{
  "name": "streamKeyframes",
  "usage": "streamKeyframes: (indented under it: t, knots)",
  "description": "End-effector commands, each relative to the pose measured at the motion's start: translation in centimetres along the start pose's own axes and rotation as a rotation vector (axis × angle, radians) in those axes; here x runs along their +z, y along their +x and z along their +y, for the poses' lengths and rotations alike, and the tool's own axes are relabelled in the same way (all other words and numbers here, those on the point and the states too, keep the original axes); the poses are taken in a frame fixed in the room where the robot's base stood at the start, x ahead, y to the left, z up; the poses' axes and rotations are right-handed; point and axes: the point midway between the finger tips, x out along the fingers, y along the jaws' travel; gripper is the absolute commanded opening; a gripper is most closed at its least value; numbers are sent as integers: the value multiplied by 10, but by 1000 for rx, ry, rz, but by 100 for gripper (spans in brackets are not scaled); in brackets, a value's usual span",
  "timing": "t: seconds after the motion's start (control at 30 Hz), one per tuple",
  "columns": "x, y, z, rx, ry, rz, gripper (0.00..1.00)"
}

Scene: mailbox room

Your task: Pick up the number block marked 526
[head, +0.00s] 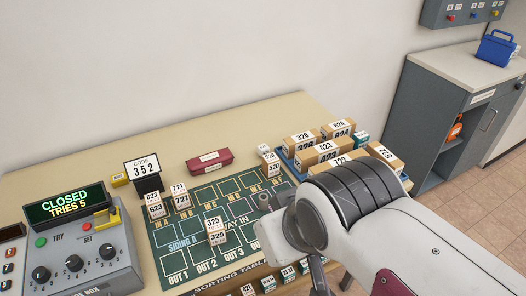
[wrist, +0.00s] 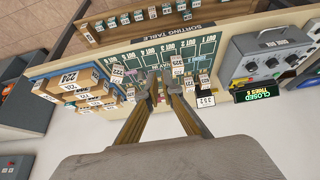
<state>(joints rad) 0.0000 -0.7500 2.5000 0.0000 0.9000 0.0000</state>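A white-and-tan block (head: 271,165) stands upright at the back right of the green sorting mat (head: 200,262); its front label looks like 520 or 526, too small to be sure. In the wrist view the labels are upside down and tiny, so I cannot tell which block is 526. My gripper (wrist: 160,78) is over the mat, its two fingers apart with a gap between the tips and nothing seen held. In the head view my arm hides most of the gripper and the mat's right front.
Block 325 (head: 216,232) stands mid-mat; blocks 623 (head: 155,206) and 721 (head: 180,198) stand at its left. A blue tray (head: 288,156) of larger boxes is at right. A red case (head: 210,161), a code display (head: 142,171) and a control box (head: 78,255) stand around the mat.

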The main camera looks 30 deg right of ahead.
Motion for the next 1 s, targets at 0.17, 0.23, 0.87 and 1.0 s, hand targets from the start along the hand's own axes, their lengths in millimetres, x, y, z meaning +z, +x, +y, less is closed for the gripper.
streamKeyframes:
  t: [0.17, 0.23, 0.87, 1.0]
  knots:
    - [0, 0, 0, 0, 0, 0, 32]
    - [0, 0, 0, 0, 0, 0, 32]
    - [-77, 4, -28, -100, 22, 118, 32]
    - [-123, 7, -42, -149, 46, 193, 32]
